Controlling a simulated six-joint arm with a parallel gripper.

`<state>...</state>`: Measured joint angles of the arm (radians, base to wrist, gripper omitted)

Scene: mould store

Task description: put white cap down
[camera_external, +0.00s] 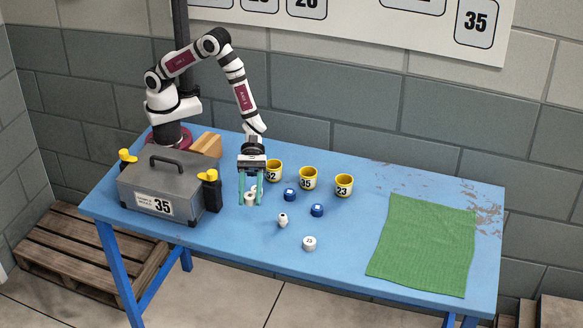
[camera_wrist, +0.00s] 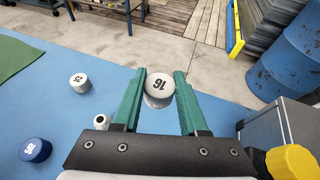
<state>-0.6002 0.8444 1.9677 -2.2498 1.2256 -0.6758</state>
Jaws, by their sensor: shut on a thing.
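My gripper (camera_external: 250,203) points down over the blue table, beside the grey toolbox. Its teal fingers are shut on a white cap (camera_wrist: 158,84), whose top carries a black number that looks like 16. The cap sits between the fingertips in the wrist view. In the external view, white shows between the fingers and lower down near the tips; I cannot tell whether this is one piece or two, or whether it touches the table. Another white cap (camera_external: 309,243) with a number stands apart on the table, also in the wrist view (camera_wrist: 78,80).
A small white piece (camera_external: 283,220) and two blue caps (camera_external: 290,195) (camera_external: 317,210) stand right of my gripper. Yellow cups (camera_external: 308,178) stand behind. A green cloth (camera_external: 423,245) lies right.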

